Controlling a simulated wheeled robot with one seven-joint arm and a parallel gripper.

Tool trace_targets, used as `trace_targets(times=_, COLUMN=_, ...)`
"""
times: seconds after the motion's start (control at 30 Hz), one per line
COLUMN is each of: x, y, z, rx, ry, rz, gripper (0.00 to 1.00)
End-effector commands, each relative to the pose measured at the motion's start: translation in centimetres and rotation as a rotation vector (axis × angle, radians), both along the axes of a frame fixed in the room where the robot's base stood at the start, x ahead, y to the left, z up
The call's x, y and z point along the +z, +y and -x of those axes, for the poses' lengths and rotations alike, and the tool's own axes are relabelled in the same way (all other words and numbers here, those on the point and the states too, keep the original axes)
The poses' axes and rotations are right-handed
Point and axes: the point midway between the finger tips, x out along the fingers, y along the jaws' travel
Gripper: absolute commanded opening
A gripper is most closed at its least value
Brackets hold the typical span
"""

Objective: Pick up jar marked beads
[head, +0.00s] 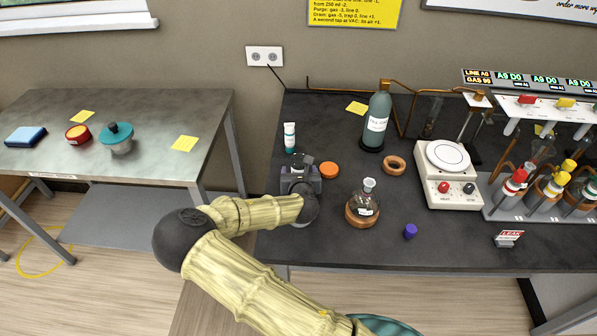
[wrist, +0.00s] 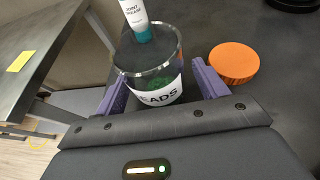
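The glass jar (wrist: 150,65) stands upright on the dark bench in the wrist view, open at the top, with green contents low inside. A narrow gap shows between the right finger and the glass; I cannot tell whether the left finger touches. In the head view my gripper (head: 301,178) largely hides the jar (head: 300,160).
An orange disc (wrist: 233,62) lies close right of the jar. A white tube (head: 290,137) stands just behind it. A round flask (head: 363,205), a green bottle (head: 376,122) and a hotplate (head: 448,170) stand farther right. A purple cap (head: 410,231) lies near the front.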

Motion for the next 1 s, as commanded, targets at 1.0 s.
trace_targets(times=1.0, x=7.8, y=0.3, z=0.1, rx=0.005, ry=-0.004, rz=-0.004, gripper=0.23)
